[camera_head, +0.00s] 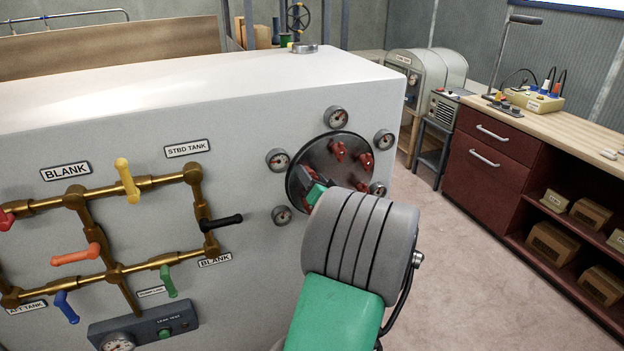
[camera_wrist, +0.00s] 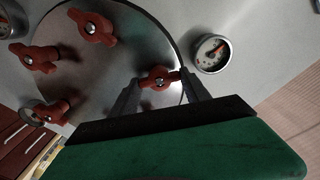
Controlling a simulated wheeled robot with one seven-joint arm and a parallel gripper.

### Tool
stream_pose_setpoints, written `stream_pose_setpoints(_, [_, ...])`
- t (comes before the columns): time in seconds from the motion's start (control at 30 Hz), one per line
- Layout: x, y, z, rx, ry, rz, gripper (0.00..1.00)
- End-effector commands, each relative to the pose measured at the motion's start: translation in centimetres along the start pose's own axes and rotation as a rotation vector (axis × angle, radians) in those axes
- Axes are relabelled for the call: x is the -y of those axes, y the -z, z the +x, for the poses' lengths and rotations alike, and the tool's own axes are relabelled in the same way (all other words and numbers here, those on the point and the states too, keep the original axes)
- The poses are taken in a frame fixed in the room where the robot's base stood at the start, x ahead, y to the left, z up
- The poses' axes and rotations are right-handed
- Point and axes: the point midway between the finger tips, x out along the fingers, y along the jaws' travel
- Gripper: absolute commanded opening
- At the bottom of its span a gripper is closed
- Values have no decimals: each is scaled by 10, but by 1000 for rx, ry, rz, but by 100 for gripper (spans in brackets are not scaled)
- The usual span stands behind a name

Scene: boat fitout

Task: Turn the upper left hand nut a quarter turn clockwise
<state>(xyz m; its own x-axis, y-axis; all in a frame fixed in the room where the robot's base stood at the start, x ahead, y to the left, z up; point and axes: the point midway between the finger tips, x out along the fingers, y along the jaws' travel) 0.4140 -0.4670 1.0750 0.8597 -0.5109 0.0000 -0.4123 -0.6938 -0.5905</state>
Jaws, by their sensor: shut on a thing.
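A round dark plate (camera_head: 322,157) with red wing nuts is on the right part of the light grey panel. My gripper (camera_head: 314,184) is at the plate's left side, largely hidden by my wrist. Its jaws (camera_wrist: 160,86) are shut on the upper left nut (camera_wrist: 158,77), one dark finger on each side of it. A bit of this nut (camera_head: 309,171) shows above the gripper in the head view. Other nuts are the top one (camera_head: 338,152), the upper right one (camera_head: 366,161) and one lower right (camera_head: 361,186).
Small round gauges surround the plate; one (camera_wrist: 212,53) sits close to the gripped nut. Brass pipes (camera_head: 155,181) with coloured valve handles, including a black one (camera_head: 222,222), are to the left. A workbench (camera_head: 570,100) stands at the right, with open floor (camera_head: 455,250) before it.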

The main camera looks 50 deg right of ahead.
Motion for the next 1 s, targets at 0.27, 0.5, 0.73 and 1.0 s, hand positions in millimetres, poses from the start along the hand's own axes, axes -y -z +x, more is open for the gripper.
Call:
stream_pose_setpoints(0.27, [-1, 0, 0, 2, -1, 262, 14])
stream_pose_setpoints(0.5, [-1, 0, 0, 2, 0, 487, 14])
stream_pose_setpoints(0.73, [-2, 0, 0, 1, -1, 671, 14])
stream_pose_setpoints(1.0, [-2, -2, 0, 2, -2, 811, 14])
